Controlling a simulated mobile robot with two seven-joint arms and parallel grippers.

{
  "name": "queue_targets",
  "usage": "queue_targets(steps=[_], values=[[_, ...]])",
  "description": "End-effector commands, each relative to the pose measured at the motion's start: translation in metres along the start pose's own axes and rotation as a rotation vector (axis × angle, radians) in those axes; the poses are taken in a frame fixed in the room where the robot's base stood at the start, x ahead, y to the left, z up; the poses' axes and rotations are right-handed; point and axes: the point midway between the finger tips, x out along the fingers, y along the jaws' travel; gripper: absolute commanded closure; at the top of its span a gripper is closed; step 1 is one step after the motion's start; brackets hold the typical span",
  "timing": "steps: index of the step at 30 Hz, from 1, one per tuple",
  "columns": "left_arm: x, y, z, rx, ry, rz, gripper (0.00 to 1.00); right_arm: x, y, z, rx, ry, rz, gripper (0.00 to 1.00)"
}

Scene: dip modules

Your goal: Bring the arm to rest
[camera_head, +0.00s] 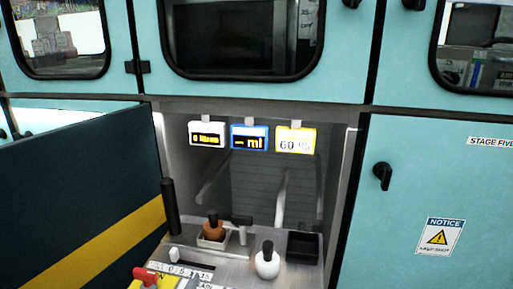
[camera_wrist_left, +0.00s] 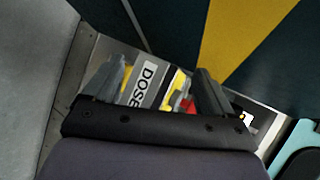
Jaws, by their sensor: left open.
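My left gripper (camera_wrist_left: 160,68) shows in the left wrist view, its two dark fingers apart. Between and beyond them lie a white label reading "DOSE" (camera_wrist_left: 146,84) and a red and yellow part (camera_wrist_left: 181,96) on a metal surface. I see nothing held between the fingers. Neither of my grippers shows in the head view, and my right one is in neither view.
A recessed bay holds a metal deck with a brown bottle (camera_head: 213,228), a white bottle (camera_head: 267,262) and a black tray (camera_head: 303,247). Three small displays (camera_head: 249,137) hang above. A dark panel with a yellow stripe (camera_head: 120,240) stands at left, and teal cabinet doors (camera_head: 430,180) at right.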

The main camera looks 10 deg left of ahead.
Motion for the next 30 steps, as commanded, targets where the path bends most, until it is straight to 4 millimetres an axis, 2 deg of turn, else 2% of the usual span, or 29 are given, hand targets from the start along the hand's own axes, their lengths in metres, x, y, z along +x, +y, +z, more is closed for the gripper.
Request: queue_targets(steps=[1, 3, 6, 12, 16, 18, 30], values=[[-0.01, 0.017, -0.001, -0.153, -0.019, 0.102, 0.15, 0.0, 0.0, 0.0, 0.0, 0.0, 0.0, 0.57], [-0.023, 0.038, -0.003, -0.334, -0.049, 0.234, 0.15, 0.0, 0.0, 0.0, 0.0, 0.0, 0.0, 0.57], [-0.044, 0.063, -0.009, -0.538, -0.093, 0.397, 0.15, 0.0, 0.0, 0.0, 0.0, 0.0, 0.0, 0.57], [-0.087, 0.096, -0.026, -0.823, -0.181, 0.667, 0.15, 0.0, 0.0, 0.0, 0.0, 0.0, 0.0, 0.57], [-0.117, 0.11, -0.039, -0.961, -0.24, 0.83, 0.15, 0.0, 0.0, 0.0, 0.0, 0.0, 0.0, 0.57], [-0.105, 0.113, -0.043, -0.962, -0.201, 0.8, 0.15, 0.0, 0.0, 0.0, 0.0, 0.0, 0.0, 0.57], [-0.063, 0.131, -0.08, -1.051, 0.05, 0.699, 0.15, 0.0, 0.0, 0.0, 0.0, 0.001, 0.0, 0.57]])
